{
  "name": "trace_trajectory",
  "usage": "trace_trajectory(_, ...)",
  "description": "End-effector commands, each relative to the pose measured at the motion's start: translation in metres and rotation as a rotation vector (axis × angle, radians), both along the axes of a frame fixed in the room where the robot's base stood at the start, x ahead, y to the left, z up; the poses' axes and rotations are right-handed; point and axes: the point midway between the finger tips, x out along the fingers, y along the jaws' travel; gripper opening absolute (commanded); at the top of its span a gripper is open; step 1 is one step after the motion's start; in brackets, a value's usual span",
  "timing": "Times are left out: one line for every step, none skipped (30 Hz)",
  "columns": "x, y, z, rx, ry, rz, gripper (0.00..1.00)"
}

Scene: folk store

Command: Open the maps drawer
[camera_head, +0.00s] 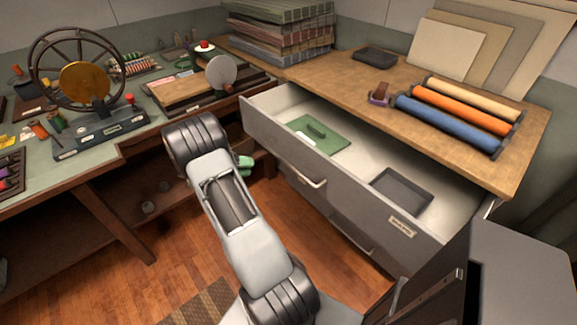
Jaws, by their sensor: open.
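A wide grey drawer (345,190) of the cabinet at the right is pulled out. Its pale inside shows. A small label (402,228) on its front is too small to read, so I cannot tell if it is the maps drawer. A pale handle (309,179) sits on its front. Inside lie a green board (325,136) with a grip, a small white piece and a dark grey tray (402,189). My arm rises from the bottom in front of the drawer's left part. My gripper is not clearly visible; the arm hides that area.
Lower drawers (350,232) look shut. The wooden cabinet top holds blue, orange and cream rolls (455,108) and stacked boxes (283,30). A workbench (135,140) with a spoked wheel stands at left. A dark grey box-like body fills the lower right.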

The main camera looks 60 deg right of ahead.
Motion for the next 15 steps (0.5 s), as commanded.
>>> trace_trajectory(0.0,-0.008,-0.01,0.016,0.075,0.019,0.41)
trace_trajectory(0.0,-0.012,-0.013,0.025,0.113,0.03,0.41)
trace_trajectory(0.0,-0.017,-0.017,0.036,0.157,0.042,0.41)
trace_trajectory(-0.001,-0.019,-0.02,0.042,0.184,0.048,0.41)
trace_trajectory(-0.001,-0.022,-0.022,0.047,0.207,0.055,0.41)
trace_trajectory(-0.002,-0.025,-0.024,0.053,0.232,0.06,0.41)
trace_trajectory(-0.003,-0.027,-0.026,0.056,0.246,0.063,0.41)
trace_trajectory(-0.004,-0.03,-0.027,0.059,0.257,0.066,0.41)
trace_trajectory(-0.007,-0.033,-0.028,0.062,0.267,0.068,0.41)
trace_trajectory(-0.009,-0.036,-0.029,0.064,0.27,0.068,0.41)
trace_trajectory(-0.012,-0.04,-0.03,0.064,0.273,0.069,0.41)
trace_trajectory(-0.016,-0.044,-0.031,0.064,0.274,0.07,0.41)
trace_trajectory(-0.019,-0.048,-0.032,0.065,0.274,0.068,0.41)
trace_trajectory(-0.023,-0.052,-0.033,0.066,0.274,0.067,0.41)
trace_trajectory(-0.028,-0.058,-0.034,0.065,0.273,0.068,0.41)
